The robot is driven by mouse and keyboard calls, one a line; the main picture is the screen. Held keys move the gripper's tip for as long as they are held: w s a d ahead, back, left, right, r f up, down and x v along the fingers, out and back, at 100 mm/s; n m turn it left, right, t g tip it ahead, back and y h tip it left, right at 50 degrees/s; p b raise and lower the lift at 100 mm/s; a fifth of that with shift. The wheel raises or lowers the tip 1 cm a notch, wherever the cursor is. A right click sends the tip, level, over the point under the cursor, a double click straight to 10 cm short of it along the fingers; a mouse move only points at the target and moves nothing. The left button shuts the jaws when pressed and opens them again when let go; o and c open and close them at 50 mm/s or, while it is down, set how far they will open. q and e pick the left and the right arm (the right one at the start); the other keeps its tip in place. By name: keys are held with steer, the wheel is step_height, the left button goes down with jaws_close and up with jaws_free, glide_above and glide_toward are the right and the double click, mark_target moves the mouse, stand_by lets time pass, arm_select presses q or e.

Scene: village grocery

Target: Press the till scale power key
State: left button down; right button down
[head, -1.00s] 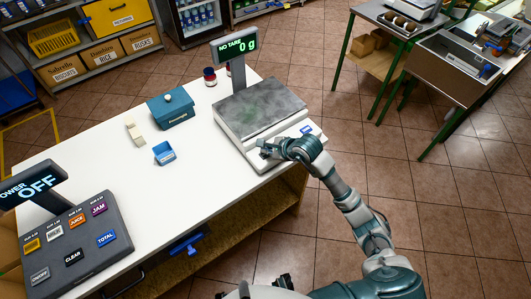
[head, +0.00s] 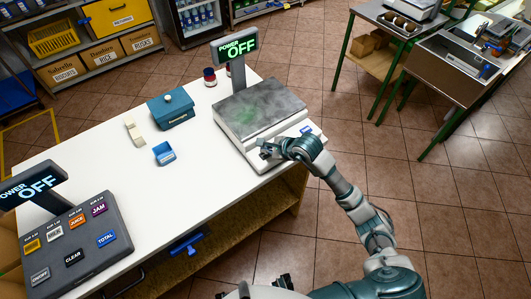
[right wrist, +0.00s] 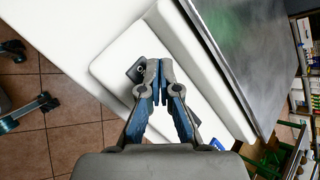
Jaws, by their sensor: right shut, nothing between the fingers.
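The till scale (head: 262,112) stands at the right end of the white counter, with a metal plate and a sloping white front panel. Its display (head: 235,46) reads "POWER OFF" in green and white. My right gripper (head: 266,150) is shut and empty at the left part of that front panel. In the right wrist view its closed fingertips (right wrist: 164,68) are beside a small dark key (right wrist: 136,71) with a pale mark, partly covered by a finger. I cannot tell whether they touch it. A blue key (head: 306,129) is at the panel's right end. My left gripper is not seen.
A dark till (head: 75,248) with coloured keys and a "POWER OFF" display (head: 33,186) stands at the counter's left. The counter's middle front is clear.

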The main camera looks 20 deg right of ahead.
mark_target(267, 155)
steer(key=shift+r+p, duration=1.8)
steer(key=shift+r, duration=1.2)
